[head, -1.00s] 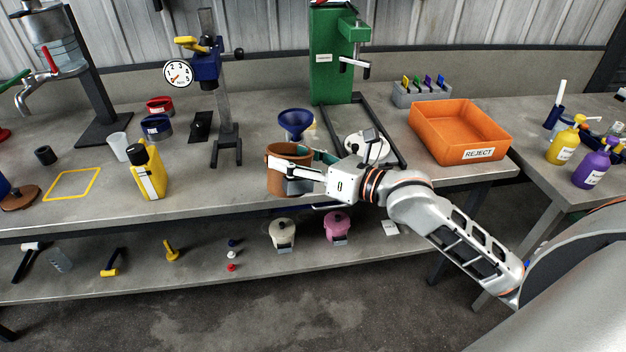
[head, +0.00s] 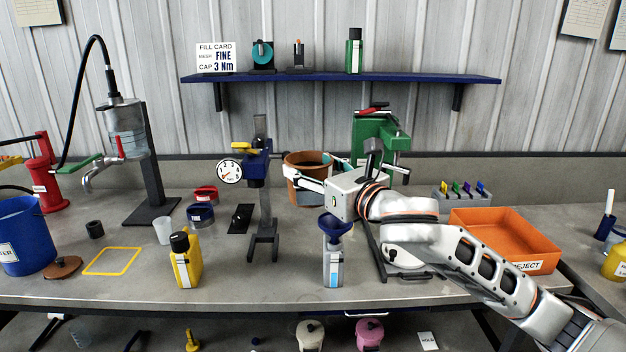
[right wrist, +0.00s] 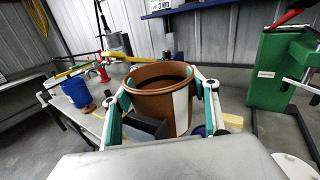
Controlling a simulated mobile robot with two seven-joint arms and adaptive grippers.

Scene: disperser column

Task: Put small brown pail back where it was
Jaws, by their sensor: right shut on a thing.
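The small brown pail (head: 303,197) is a terracotta-coloured tub with a pale patch on its side. My right gripper (head: 306,174) is shut on it, with one finger on each side. In the right wrist view the pail (right wrist: 150,104) sits upright between the two green-padded fingers. In the head view it shows above and behind the blue funnel, left of the green press; its bottom seems clear of the bench, but its exact height is hard to tell. A yellow square outline (head: 112,262) on the bench at the left is empty. My left gripper is not in view.
A grey bottle (head: 333,268) with a blue funnel (head: 336,226) stands below the pail in the picture. The blue stand (head: 258,172) with a gauge is to its left, the green press (head: 372,132) to its right. A shelf (head: 340,78) hangs behind. A yellow bottle (head: 186,268) stands front left.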

